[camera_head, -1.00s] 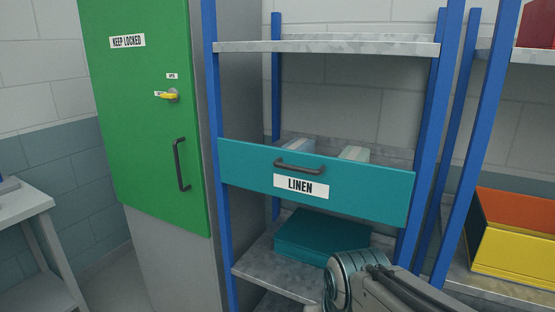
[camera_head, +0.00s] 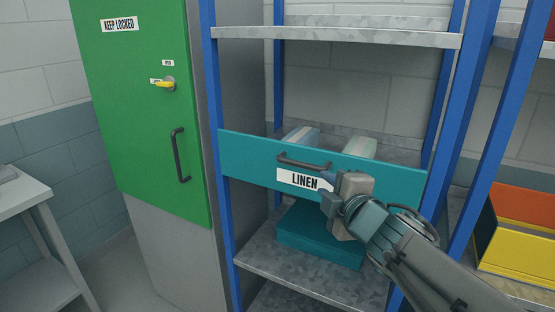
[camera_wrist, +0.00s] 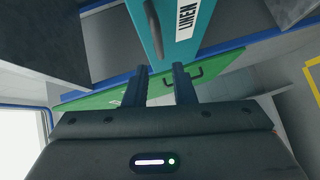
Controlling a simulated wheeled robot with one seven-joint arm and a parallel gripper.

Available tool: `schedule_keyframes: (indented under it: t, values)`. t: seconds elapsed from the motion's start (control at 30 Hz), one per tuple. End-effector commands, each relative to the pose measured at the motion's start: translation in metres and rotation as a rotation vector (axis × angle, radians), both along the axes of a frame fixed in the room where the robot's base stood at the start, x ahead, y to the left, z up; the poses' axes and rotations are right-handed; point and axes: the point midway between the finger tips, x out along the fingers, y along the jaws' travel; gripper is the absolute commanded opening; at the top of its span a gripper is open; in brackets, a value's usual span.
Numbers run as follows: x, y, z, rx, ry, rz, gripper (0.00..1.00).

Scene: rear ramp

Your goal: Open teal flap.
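The teal flap (camera_head: 380,177) stands upright across the front of the blue-posted shelf, with a white LINEN label (camera_head: 297,180) and a dark bar handle (camera_head: 303,162). My gripper (camera_head: 325,191) is in front of the flap, by the label's right end and below right of the handle. In the wrist view the fingers (camera_wrist: 161,76) are apart with nothing between them. The flap (camera_wrist: 205,14) and its handle (camera_wrist: 153,28) lie ahead of the fingertips there. My gripper hides part of the flap's right half.
A teal box (camera_head: 310,235) sits on the shelf below the flap. Light folded items (camera_head: 360,148) show behind it. A green door (camera_head: 150,120) with a yellow latch and handle is at left. A yellow and orange bin (camera_head: 520,235) stands at right.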

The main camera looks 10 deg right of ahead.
Motion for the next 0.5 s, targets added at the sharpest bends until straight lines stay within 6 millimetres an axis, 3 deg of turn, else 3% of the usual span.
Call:
schedule_keyframes:
  t: [0.27, 0.5]
  values:
    - [0.016, 0.007, -0.001, -0.029, -0.015, 0.032, 0.23]
    - [0.052, 0.013, -0.007, -0.026, -0.014, 0.033, 0.23]
